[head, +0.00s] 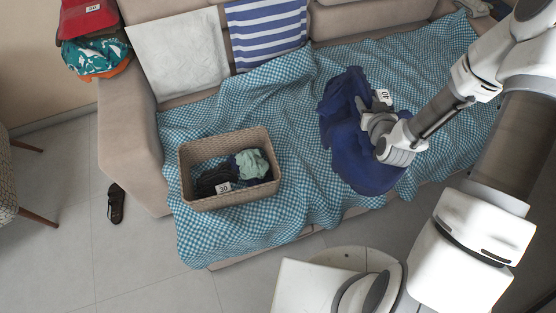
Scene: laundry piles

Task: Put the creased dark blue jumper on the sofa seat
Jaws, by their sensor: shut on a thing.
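The creased dark blue jumper (347,146) is over the right part of the sofa seat, on or just above the blue checked throw (250,95); I cannot tell whether all of it touches. My gripper (377,122) is shut on the jumper near its upper right part, and a white tag (381,97) shows beside the fingers. The fingertips are partly hidden by the gripper body and the cloth. The sofa seat is covered by the throw, which hangs over the front edge.
A wicker basket (228,200) with dark and mint-green clothes stands on the throw, left of the jumper. Red and teal items (95,52) lie on the left arm. A dark sandal (116,203) is on the floor.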

